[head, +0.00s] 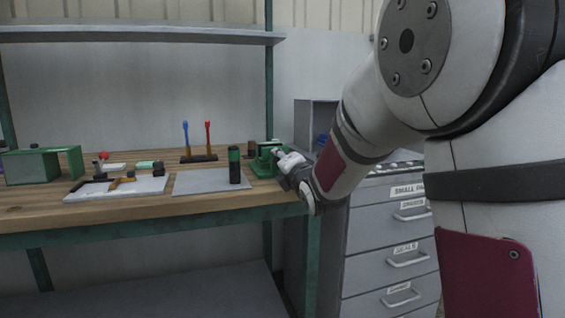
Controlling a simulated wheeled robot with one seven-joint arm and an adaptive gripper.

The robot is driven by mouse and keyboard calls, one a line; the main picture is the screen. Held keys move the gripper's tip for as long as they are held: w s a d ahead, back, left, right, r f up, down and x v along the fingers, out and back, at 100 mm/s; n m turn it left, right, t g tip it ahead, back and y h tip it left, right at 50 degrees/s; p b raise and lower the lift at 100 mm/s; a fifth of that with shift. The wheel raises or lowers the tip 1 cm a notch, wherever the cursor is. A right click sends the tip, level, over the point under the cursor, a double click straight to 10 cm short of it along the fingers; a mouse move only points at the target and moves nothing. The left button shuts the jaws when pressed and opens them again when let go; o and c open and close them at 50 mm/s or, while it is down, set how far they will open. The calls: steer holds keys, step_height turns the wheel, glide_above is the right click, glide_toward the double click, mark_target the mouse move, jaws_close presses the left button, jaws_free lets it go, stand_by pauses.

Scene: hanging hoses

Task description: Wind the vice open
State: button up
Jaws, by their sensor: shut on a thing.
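The green vice (265,162) sits at the right end of the wooden workbench, near its front corner. My gripper (287,163) is at the vice's right side, reached in from the right. It is shut on a part of the vice, which looks to be its handle. The fingers and the handle are small and partly hidden by my wrist, so the exact grasp and the gap between the vice jaws cannot be made out.
A grey drawer cabinet (372,225) stands to the right. A shelf (140,35) hangs above.

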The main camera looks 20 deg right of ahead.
steer(key=n, duration=0.3)
steer(key=shift+n, duration=0.4)
steer(key=n, duration=0.4)
steer(key=shift+n, duration=0.3)
steer(key=n, duration=0.7)
steer(key=shift+f, duration=0.1)
steer(key=n, duration=0.4)
steer(key=shift+d, duration=0.1)
steer(key=n, duration=0.3)
steer(key=shift+d+n, duration=0.1)
steer(key=shift+n, duration=0.3)
steer(key=n, duration=0.4)
steer(key=shift+d, duration=0.1)
steer(key=shift+n, duration=1.9)
steer(key=shift+r, duration=0.2)
